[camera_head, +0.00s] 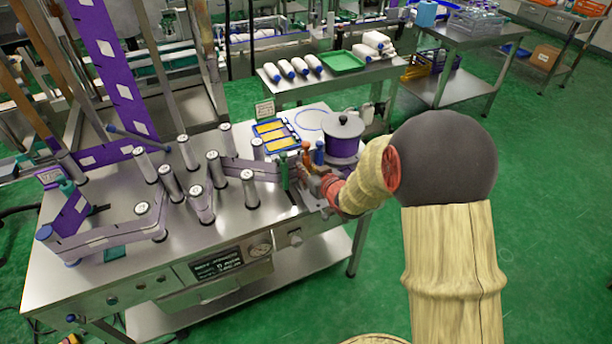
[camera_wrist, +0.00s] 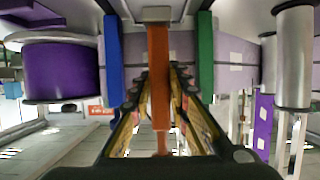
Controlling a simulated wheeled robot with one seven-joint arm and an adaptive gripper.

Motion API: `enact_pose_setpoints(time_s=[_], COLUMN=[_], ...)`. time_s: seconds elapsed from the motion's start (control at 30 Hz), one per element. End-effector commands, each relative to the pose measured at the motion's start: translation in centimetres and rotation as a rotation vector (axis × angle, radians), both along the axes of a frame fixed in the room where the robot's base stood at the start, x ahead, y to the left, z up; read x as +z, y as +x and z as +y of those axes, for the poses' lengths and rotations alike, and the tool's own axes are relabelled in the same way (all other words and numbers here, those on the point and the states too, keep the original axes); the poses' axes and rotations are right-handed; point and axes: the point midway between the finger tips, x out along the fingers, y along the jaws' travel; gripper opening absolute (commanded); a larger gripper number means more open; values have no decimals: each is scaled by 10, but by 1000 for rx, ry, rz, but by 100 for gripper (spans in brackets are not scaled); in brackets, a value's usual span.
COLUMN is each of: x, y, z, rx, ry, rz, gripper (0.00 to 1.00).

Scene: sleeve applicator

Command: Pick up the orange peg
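The orange peg (camera_wrist: 158,75) stands in the middle of the wrist view, between a blue peg (camera_wrist: 113,62) on the left and a green peg (camera_wrist: 205,58) on the right. The wrist view looks upside down. My gripper's fingers (camera_wrist: 161,72) reach forward on both sides of the orange peg, with a gap between them. I cannot tell whether either finger touches it. In the head view my gripper (camera_head: 318,183) is at the right end of the steel bench, close against the pegs, which it partly hides there. The green peg (camera_head: 284,171) shows just left of it.
Several metal posts with purple belts (camera_head: 250,168) fill the steel bench (camera_head: 245,222) to the left. A blue tray with yellow pieces (camera_head: 277,134) lies behind the pegs. Green floor is clear at right.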

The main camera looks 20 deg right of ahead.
Motion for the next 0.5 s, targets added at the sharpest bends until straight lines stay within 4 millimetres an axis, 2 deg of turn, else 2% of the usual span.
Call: enact_pose_setpoints(time_s=[0.23, 0.5], x=[0, 0], y=[0, 0], z=[0, 0], rx=[0, 0], ry=[0, 0], rz=[0, 0], gripper=[0, 0])
